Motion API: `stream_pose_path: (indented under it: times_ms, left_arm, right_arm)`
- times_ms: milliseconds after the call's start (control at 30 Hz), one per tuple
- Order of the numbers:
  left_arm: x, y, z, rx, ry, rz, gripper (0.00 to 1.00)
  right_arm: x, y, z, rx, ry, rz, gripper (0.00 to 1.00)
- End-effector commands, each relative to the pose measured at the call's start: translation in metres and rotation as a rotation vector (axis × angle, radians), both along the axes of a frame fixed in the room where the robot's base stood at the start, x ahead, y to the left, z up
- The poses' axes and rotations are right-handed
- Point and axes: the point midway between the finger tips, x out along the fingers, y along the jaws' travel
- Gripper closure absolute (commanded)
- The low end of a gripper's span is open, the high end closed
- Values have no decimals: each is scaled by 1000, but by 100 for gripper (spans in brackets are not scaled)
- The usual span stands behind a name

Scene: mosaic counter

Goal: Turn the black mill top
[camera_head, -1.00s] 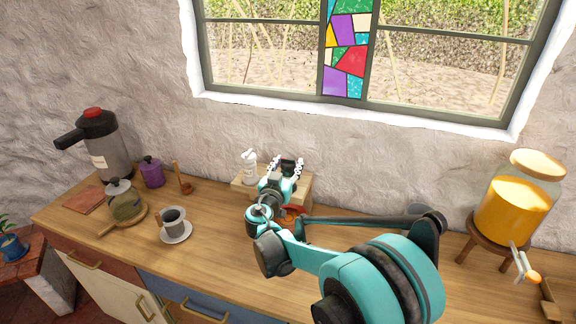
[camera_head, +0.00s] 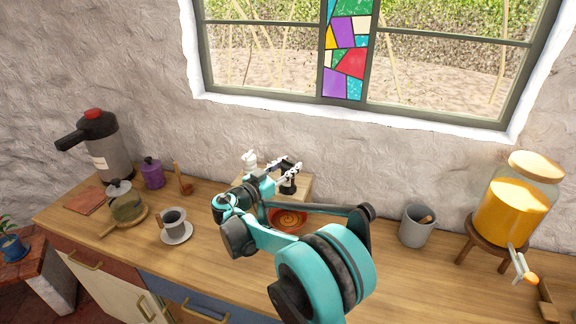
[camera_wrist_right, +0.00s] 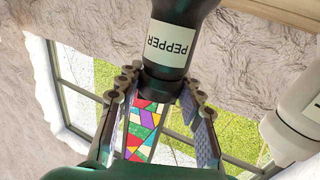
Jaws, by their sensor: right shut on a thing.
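The black mill (camera_head: 289,185) stands on a light wooden riser against the back wall. In the right wrist view the black mill (camera_wrist_right: 178,45) carries a white label reading PEPPER. My right gripper (camera_head: 287,166) is at the mill's top, with one finger on each side of it. In the right wrist view the black top (camera_wrist_right: 162,82) lies between the fingers of the right gripper (camera_wrist_right: 160,92), which is shut on it. My left gripper is not in view.
A white mill (camera_head: 249,160) stands just left of the black one. An orange bowl (camera_head: 289,219) sits in front of the riser, partly behind my arm. A grey pot (camera_head: 416,226) and a juice dispenser (camera_head: 516,207) stand to the right. A cup (camera_head: 174,219) is left.

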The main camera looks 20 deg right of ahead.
Motion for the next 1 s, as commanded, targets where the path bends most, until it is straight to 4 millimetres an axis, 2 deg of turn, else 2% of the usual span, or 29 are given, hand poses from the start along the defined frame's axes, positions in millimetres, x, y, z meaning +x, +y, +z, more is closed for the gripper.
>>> stream_pose_path:
  times_ms: [200, 500, 1000]
  left_arm:
    - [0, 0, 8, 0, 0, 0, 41]
    - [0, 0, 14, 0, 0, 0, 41]
    - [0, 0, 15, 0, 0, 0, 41]
  right_arm:
    - [1, 0, 1, 0, 0, -164, 92]
    - [1, 0, 0, 0, 0, -310, 92]
    - [0, -1, 0, 0, 0, -356, 92]
